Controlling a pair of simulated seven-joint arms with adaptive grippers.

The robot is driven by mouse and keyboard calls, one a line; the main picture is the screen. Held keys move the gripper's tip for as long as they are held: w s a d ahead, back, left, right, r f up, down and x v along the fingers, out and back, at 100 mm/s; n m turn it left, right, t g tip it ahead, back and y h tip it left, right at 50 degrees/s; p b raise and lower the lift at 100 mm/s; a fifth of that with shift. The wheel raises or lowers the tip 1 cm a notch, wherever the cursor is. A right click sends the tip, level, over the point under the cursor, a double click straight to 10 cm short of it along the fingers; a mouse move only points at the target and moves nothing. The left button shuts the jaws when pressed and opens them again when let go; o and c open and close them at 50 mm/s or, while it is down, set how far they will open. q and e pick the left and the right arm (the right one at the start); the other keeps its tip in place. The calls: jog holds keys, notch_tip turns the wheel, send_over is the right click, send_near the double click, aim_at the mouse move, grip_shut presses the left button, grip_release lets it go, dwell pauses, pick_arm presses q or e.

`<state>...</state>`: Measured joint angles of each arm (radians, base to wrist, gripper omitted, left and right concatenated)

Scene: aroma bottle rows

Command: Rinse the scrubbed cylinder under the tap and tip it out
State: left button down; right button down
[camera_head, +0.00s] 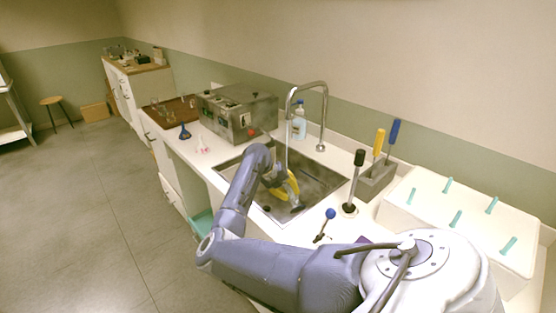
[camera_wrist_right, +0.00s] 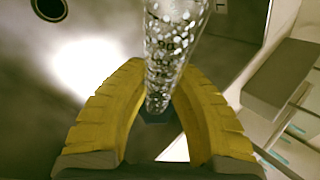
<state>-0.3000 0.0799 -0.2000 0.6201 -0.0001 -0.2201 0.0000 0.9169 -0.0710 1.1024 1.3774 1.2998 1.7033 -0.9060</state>
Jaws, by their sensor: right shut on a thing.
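My right gripper (camera_head: 291,187) is over the sink basin (camera_head: 318,176), its yellow fingers showing in the head view. In the right wrist view, its two yellow fingers (camera_wrist_right: 157,108) close around a clear cylinder (camera_wrist_right: 172,45). Bright droplets or bubbles and dark markings show along the cylinder. A dark piece, perhaps its foot, shows between the fingertips. In the head view the cylinder is too small and covered to make out well. My left gripper is out of view.
A dark-topped brush (camera_head: 359,158) stands upright right of the sink, and a blue-knobbed lever (camera_head: 330,214) is in front. A grey holder (camera_head: 374,180) has yellow and blue handles. A white peg rack (camera_head: 455,205) is at right, a metal bath (camera_head: 238,112) at left.

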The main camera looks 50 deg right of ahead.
dwell(0.3)
jog(key=shift+w+d+f+m+t+h, duration=0.1)
jog(key=shift+w+f+m+t+h, duration=0.25)
jog(key=shift+f+t, duration=0.4)
jog(key=shift+w+d+f+m+t+h, duration=0.15)
jog(key=shift+f+m+t+h, duration=0.1)
jog(key=shift+f+t+h, duration=0.35)
jog(key=shift+w+d+f+m+t+h, duration=0.1)
jog(key=shift+w+f+m+t+h, duration=0.2)
jog(key=shift+f+t, duration=0.55)
jog(key=shift+s, duration=0.1)
jog(key=r+m+t+h, duration=0.1)
jog(key=t, duration=0.1)
jog(key=r+t+h, duration=0.1)
jog(key=r+t, duration=0.1)
jog(key=shift+s+a+m+h, duration=0.2)
jog(key=shift+s+m+h, duration=0.05)
jog(key=shift+s+m, duration=0.15)
jog(key=shift+r, duration=0.1)
